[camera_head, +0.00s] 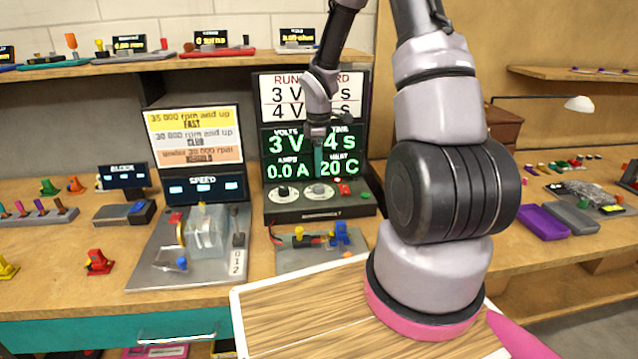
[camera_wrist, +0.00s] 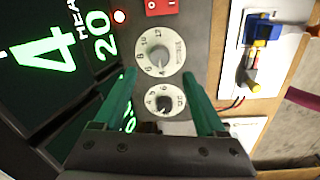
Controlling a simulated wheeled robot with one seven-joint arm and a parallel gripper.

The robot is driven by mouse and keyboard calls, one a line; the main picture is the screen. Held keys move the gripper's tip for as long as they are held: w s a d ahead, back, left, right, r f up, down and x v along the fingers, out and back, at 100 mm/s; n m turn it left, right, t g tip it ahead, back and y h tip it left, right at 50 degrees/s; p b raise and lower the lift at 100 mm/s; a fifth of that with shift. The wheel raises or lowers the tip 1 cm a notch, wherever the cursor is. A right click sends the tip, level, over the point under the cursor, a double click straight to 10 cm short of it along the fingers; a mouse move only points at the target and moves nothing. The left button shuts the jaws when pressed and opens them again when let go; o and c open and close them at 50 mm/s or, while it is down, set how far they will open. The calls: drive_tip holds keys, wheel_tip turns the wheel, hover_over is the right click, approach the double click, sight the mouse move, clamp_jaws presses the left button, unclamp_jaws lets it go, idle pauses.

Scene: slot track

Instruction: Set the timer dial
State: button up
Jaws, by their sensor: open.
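The timer dial (camera_head: 318,191) is the right one of two round white dials on the dark control box (camera_head: 290,214). In the wrist view the timer dial (camera_wrist: 151,61) is the upper dial, with numbers such as 8, 10 and 12 and a grey knob. The volts dial (camera_head: 283,194) sits beside it and shows lower in the wrist view (camera_wrist: 178,100). My gripper (camera_head: 318,170) is open and empty, its teal fingers pointing down in front of the screen. In the wrist view its fingertips (camera_wrist: 161,75) lie either side of the dials, apparently above the panel. Contact cannot be told.
The box's screen (camera_head: 290,153) reads 3 V, 4 s, 0.0 A and 20 C. A run card (camera_head: 290,95) above it is partly hidden by my arm. A red switch (camera_head: 344,189) sits right of the dials. A motor plate (camera_head: 305,258) lies in front; a speed stand (camera_head: 150,275) is left.

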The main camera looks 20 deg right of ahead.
sight(319, 185)
drive_tip(key=f, duration=0.7)
drive_tip(key=shift+w+d+f, duration=0.1)
drive_tip(key=shift+w+f, duration=0.05)
drive_tip(key=shift+w, duration=0.1)
clamp_jaws()
